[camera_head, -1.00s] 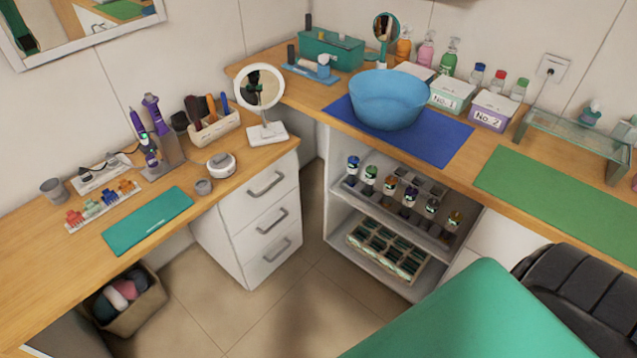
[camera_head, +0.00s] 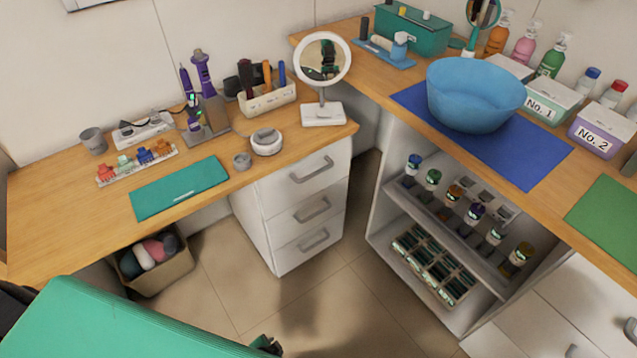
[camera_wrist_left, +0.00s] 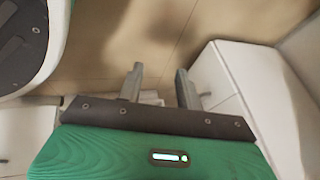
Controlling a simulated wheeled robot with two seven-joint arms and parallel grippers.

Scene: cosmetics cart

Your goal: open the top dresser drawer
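The white dresser (camera_head: 257,222) stands under the left worktop in the head view, with three drawers stacked on its front. The top drawer (camera_head: 295,187) is shut, and its grey bar handle (camera_head: 312,170) is clear of any gripper. The two lower drawers are also shut. In the left wrist view, my left gripper (camera_wrist_left: 160,88) has its two fingers apart with nothing held between them. The floor and white furniture lie beyond it. A small dark part at the bottom edge of the head view is too cut off to identify surely. My right gripper is not in view.
A round mirror (camera_head: 323,60) stands on the worktop above the dresser. A basket (camera_head: 160,276) sits on the floor to its left. An open shelf unit (camera_head: 385,222) with bottles stands to its right. The floor (camera_head: 335,300) before the dresser is clear.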

